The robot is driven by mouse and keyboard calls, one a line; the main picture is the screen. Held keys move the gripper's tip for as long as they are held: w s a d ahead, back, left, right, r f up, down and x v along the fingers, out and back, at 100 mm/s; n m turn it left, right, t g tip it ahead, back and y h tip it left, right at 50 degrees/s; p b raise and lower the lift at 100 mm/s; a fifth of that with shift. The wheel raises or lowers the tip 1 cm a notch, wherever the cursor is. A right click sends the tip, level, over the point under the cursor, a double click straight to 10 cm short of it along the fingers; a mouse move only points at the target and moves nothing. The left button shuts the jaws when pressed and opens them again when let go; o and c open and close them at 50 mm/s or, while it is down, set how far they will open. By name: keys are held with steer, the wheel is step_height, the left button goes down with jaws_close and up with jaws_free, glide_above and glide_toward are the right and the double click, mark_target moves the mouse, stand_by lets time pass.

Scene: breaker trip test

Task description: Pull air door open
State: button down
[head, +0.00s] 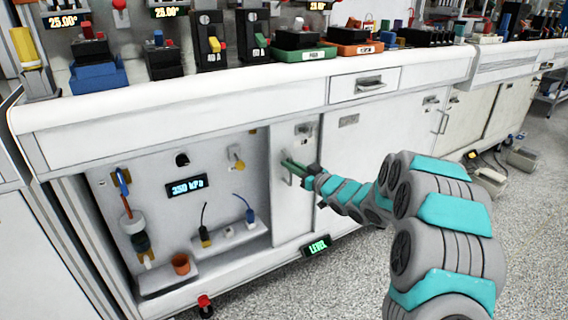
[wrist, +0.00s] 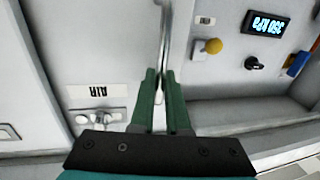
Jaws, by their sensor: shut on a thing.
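The air door (head: 283,137) is a narrow pale panel to the right of an open bay in the head view. In the wrist view the door (wrist: 95,45) fills the left side and bears an upside-down AIR label (wrist: 97,91). Its metal bar handle (wrist: 164,45) runs down between my green fingertips. My gripper (head: 289,166) is shut on this handle, and it also shows in the wrist view (wrist: 159,82).
The open bay holds a 350 kPa display (head: 187,186), a yellow knob (head: 237,159), plugs and an orange cup (head: 180,263). A LEVEL display (head: 316,246) sits at the cabinet's lower edge. The counter (head: 230,92) overhangs above. Speckled floor (head: 345,285) in front is clear.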

steer(key=shift+d, duration=0.1)
steer(key=c, duration=0.9)
jaws_free()
steer(key=shift+b+v, duration=0.45)
steer(key=shift+v, duration=3.35)
